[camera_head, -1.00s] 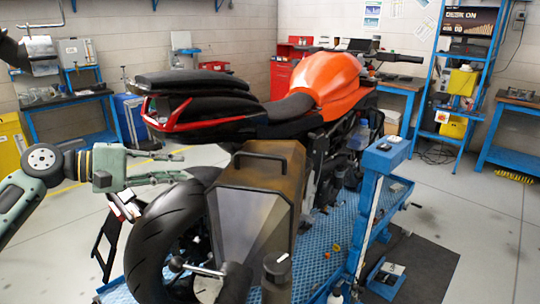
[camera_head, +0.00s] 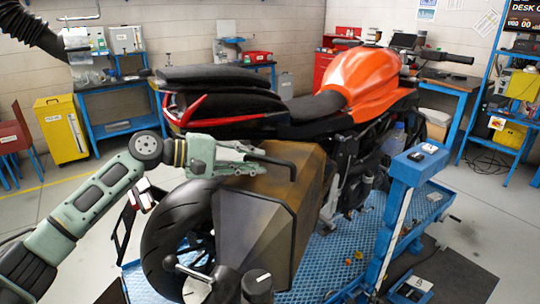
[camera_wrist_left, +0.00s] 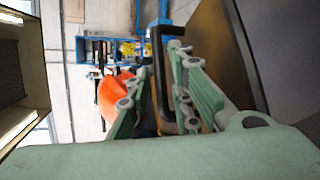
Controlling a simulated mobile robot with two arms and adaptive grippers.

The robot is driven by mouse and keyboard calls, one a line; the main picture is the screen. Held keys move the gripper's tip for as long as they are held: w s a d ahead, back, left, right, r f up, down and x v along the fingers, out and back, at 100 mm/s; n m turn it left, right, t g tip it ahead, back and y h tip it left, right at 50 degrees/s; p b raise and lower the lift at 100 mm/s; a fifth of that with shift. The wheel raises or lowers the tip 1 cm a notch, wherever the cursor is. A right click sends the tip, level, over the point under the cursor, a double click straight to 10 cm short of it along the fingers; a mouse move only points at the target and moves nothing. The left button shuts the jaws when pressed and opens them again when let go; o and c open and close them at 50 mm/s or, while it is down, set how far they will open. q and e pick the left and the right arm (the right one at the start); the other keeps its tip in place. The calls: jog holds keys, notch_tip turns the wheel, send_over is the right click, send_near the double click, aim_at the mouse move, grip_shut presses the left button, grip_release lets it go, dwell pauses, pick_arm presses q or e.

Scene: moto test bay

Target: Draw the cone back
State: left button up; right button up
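The cone appears to be the large angular brown-grey hood (camera_head: 252,225) at the motorcycle's rear, beside the rear tyre (camera_head: 165,235). A black bar handle (camera_head: 277,162) stands on its top; it also shows in the left wrist view (camera_wrist_left: 160,85). My left gripper (camera_head: 258,160) is at this handle. In the left wrist view its fingers (camera_wrist_left: 162,75) lie on either side of the bar, with a gap at the left finger. Whether a finger touches the bar is unclear. My right gripper is not in view.
The orange motorcycle (camera_head: 362,82) stands on a blue lift platform (camera_head: 325,265). A blue post (camera_head: 400,215) rises right of the hood. A yellow cabinet (camera_head: 60,130) and blue workbench (camera_head: 110,128) stand at back left. Floor left of the tyre is mostly clear.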

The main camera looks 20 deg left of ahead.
aim_at(267, 159)
pick_arm(q)
jog(key=x, duration=0.4)
jog(key=shift+d+r+p, duration=0.1)
jog(key=shift+d+p, duration=0.1)
jog(key=shift+p, duration=0.2)
jog(key=shift+w+d, duration=0.2)
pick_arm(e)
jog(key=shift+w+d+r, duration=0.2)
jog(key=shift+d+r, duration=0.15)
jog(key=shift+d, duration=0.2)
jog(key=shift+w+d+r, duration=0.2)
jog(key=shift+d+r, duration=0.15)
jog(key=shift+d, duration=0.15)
pick_arm(q)
grip_shut()
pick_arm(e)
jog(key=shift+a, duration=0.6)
